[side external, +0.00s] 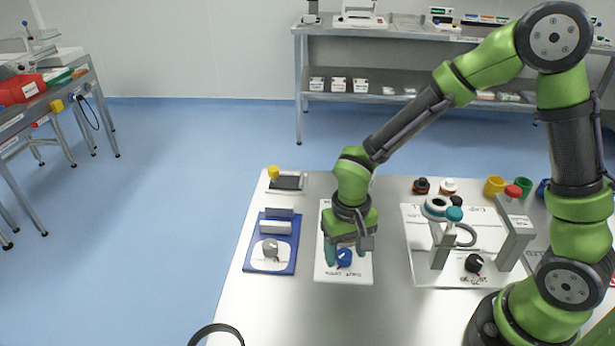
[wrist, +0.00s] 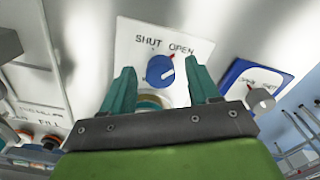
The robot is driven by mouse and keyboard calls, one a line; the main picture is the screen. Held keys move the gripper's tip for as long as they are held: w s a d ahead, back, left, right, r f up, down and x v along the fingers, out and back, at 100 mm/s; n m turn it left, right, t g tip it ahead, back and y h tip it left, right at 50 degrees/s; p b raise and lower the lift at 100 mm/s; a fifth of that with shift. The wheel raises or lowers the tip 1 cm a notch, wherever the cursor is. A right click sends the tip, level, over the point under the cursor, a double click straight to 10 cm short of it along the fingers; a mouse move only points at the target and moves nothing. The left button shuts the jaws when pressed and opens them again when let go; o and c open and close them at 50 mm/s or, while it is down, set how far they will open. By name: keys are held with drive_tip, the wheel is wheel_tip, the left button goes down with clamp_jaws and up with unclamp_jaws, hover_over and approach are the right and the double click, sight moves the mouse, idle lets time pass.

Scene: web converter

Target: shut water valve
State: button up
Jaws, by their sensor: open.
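A blue round knob (side external: 344,258) sits on a white plate (side external: 330,273) on the metal table in the side view. The white plate (wrist: 135,45) is lettered SHUT at left and OPEN at right above the knob. My gripper (side external: 346,247) points down at the knob. In the wrist view my gripper (wrist: 161,80) has its teal fingers apart, one on each side of the knob, with visible gaps and nothing held.
A blue panel with a grey knob (side external: 270,247) lies left of the white plate. A clear-based fixture with a black knob (side external: 474,263) and grey posts stands to the right. Small coloured caps (side external: 494,185) stand along the back right.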

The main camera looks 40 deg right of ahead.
drive_tip(key=c, duration=1)
drive_tip(key=shift+c, duration=0.2)
drive_tip(key=shift+n, duration=0.4)
drive_tip(key=n, duration=0.3)
drive_tip(key=shift+n, duration=0.3)
drive_tip(key=n, duration=0.3)
drive_tip(key=shift+d+n, duration=0.15)
drive_tip(key=shift+n, duration=0.25)
drive_tip(key=n, duration=0.4)
drive_tip(key=shift+w+d+n, duration=0.1)
drive_tip(key=shift+n, duration=1.7)
drive_tip(key=o, duration=1)
